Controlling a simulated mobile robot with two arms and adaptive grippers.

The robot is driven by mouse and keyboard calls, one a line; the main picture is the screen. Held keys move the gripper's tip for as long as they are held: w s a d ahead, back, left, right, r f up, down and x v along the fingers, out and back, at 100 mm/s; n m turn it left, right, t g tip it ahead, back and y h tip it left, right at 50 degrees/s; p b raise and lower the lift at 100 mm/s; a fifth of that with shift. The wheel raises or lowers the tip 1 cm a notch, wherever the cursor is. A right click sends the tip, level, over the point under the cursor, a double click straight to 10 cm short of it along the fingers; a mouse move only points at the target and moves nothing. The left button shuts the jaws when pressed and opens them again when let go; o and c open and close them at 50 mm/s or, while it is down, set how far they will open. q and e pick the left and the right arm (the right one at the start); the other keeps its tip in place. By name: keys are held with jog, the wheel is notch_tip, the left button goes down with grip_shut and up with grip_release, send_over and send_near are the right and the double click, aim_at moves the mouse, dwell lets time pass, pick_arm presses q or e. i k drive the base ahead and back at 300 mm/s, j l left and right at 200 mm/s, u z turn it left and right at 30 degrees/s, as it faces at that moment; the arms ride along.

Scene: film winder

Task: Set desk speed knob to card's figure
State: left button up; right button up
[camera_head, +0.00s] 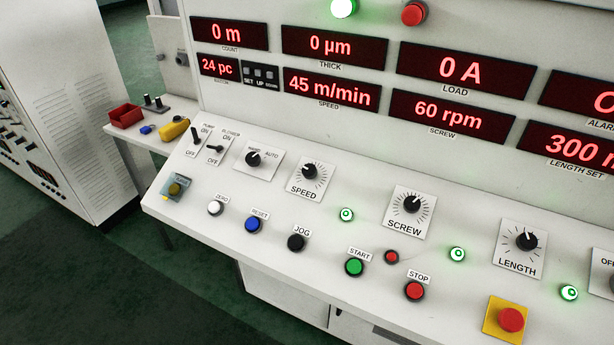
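The desk speed knob (310,171) is a black knob on a white square plate labelled SPEED, on the sloping desk left of centre. A scale of ticks surrounds it; its exact pointer setting is too small to read. The speed display (328,92) above reads 45 m/min in red. No card with a figure can be made out in this view. Neither of my grippers is in view.
A screw knob (411,204) and a length knob (526,240) sit to the right. Start (355,267), stop (415,291) and emergency stop (511,320) buttons line the front. A red bin (126,116) stands on a side table at left.

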aim_at(310, 171)
jog(key=i+j, duration=0.15)
jog(key=j, duration=0.25)
jog(key=i+j, duration=0.1)
jog(key=j, duration=0.25)
jog(key=i+j+z, duration=0.1)
jog(key=j, duration=0.3)
jog(key=i+j, duration=0.15)
jog(key=j, duration=0.25)
jog(key=i+j+z, duration=0.1)
jog(key=j, duration=0.3)
jog(key=i+j, duration=0.15)
jog(key=j, duration=0.25)
jog(key=i+j, duration=0.1)
jog(key=j, duration=0.3)
jog(key=z, duration=0.05)
